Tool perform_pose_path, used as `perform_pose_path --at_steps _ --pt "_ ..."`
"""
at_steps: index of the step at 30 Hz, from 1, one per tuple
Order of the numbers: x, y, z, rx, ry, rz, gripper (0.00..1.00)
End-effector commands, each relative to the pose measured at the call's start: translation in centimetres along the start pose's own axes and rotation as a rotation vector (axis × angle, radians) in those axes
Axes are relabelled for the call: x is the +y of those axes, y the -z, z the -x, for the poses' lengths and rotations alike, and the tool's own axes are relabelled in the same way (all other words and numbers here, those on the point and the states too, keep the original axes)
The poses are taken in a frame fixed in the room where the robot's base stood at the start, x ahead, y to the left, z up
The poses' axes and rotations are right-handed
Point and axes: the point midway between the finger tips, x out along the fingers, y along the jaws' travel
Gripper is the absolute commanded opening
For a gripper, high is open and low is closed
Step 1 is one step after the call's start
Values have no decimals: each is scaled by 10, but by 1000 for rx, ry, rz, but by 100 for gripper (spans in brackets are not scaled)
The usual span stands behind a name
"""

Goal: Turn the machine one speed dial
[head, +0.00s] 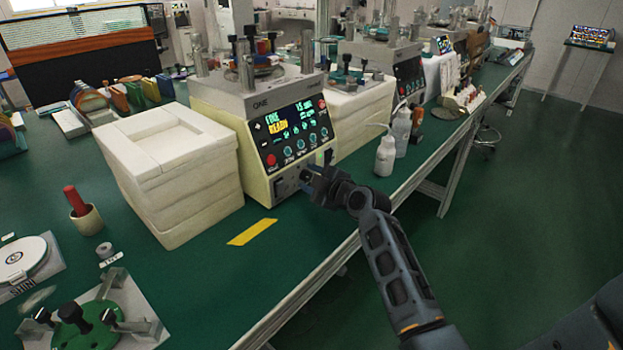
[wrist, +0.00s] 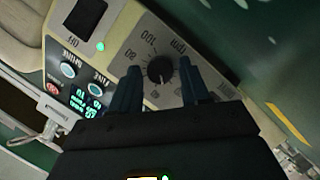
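The machine labelled ONE (head: 258,108) stands on the green bench, with a lit screen on its sloped front. My gripper (head: 312,178) is at the lower right of the machine's front and hides the dial in the head view. In the wrist view my gripper (wrist: 160,75) is open, one finger on each side of the dial with gaps. I cannot tell how far the tips reach along the knob.
A black rocker switch (wrist: 86,19) marked OFF sits beside the dial panel. White foam blocks (head: 172,165) stand left of the machine. A white bottle (head: 385,156) stands to its right. Yellow tape (head: 252,232) lies on clear bench in front. The floor aisle at right is open.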

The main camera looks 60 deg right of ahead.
Motion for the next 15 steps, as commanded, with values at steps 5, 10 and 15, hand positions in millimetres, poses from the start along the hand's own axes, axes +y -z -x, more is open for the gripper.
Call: perform_pose_path --at_steps 5,10,15 --pt "0 0 0 0 0 0 28" --pt "0 0 0 0 1 0 12" --pt "0 0 0 0 1 0 1"
